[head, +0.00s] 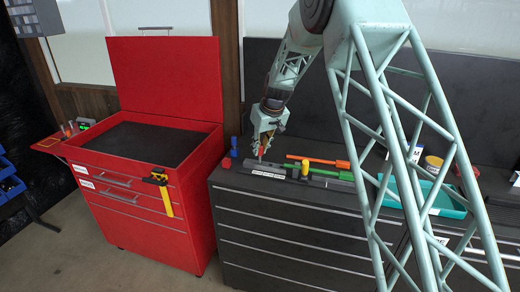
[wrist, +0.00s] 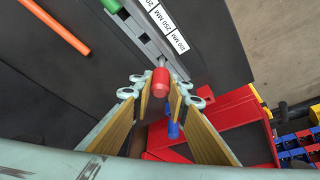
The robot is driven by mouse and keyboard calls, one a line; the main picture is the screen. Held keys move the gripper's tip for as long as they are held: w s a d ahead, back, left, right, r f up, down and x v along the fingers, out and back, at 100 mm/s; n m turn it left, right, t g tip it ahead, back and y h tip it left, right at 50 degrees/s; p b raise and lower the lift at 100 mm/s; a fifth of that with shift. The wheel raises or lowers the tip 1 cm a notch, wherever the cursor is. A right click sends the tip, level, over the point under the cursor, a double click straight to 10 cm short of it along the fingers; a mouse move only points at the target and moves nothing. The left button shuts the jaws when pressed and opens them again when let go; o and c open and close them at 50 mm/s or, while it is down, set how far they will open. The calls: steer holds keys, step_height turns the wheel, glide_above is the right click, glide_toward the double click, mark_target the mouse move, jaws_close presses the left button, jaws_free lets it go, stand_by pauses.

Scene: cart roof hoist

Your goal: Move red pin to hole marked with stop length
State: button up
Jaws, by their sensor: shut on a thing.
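The red pin (wrist: 160,82) is between the pads of my gripper (wrist: 162,97) in the wrist view, and the gripper is shut on it. Its metal shank points to the end of a grey rail (wrist: 148,32), near the 300 MM label. I cannot tell whether the shank is in a hole or above one. A white label strip (wrist: 168,26) beside the rail reads 300 MM, 250 MM and a cut-off value. In the head view my gripper (head: 263,151) is low over the left end of the rail, and the label strip (head: 268,174) lies in front.
An orange rod (head: 318,161), a green rod (head: 326,173) and a yellow upright piece (head: 304,168) are right of my gripper. A blue piece (head: 234,149) stands to its left. A teal tray (head: 445,205) is farther right. An open red cart (head: 150,200) stands left of the dark cabinet (head: 290,225).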

steer(key=shift+f+b, duration=0.45)
steer(key=shift+f, duration=0.25)
steer(key=o, duration=1)
steer(key=shift+r, duration=0.15)
steer(key=v, duration=1.1)
steer(key=shift+r, duration=0.35)
steer(key=shift+s+d, duration=0.1)
stand_by(0.3)
